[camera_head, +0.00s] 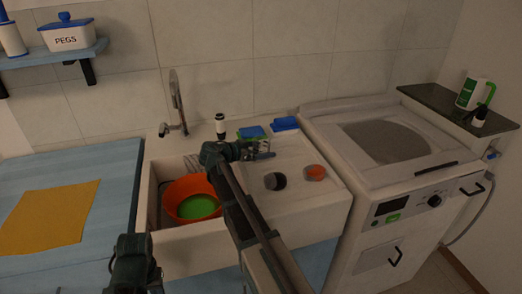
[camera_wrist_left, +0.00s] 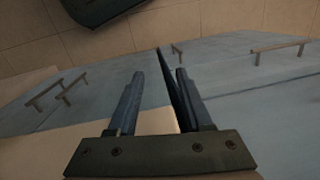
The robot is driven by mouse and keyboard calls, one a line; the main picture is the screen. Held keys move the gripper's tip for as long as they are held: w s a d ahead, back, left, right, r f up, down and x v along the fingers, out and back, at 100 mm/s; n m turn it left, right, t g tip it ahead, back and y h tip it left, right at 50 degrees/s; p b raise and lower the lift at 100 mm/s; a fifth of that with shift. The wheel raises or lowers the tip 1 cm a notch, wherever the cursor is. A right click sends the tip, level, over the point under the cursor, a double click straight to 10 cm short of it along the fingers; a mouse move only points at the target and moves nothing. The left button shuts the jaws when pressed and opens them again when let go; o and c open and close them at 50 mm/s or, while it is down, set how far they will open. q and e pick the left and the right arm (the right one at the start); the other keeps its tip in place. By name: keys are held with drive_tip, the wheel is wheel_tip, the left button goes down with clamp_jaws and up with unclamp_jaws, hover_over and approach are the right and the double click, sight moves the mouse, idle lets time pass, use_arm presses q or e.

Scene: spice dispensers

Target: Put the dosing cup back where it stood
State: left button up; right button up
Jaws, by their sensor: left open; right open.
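Two small round cups stand on the white drainboard right of the basin: a dark grey one (camera_head: 275,181) and a grey one with an orange top or contents (camera_head: 315,172). I cannot tell which is the dosing cup. My right gripper (camera_head: 268,150) is open above the back of the drainboard, behind the dark cup and apart from both cups. Nothing shows clearly between its fingers. My left gripper (camera_wrist_left: 170,65) is open and empty in the left wrist view, over grey-blue fronts with bar handles. In the head view, my left arm shows low at the left.
An orange bowl (camera_head: 190,201) with green inside sits in the sink basin. A blue-and-green sponge (camera_head: 251,132), a blue item (camera_head: 285,123) and a black-topped white bottle (camera_head: 220,126) stand behind. A washing machine (camera_head: 345,200) is right. A yellow cloth (camera_head: 50,218) lies on the left counter.

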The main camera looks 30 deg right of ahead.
drive_tip(key=p+v, duration=0.3)
drive_tip(key=v, duration=0.7)
drive_tip(key=shift+a+r, duration=0.2)
drive_tip(key=shift+r, duration=0.05)
drive_tip(key=shift+p+v, duration=0.4)
drive_tip(key=shift+v, duration=0.4)
drive_tip(key=shift+s+f, duration=0.1)
drive_tip(key=shift+f, duration=0.1)
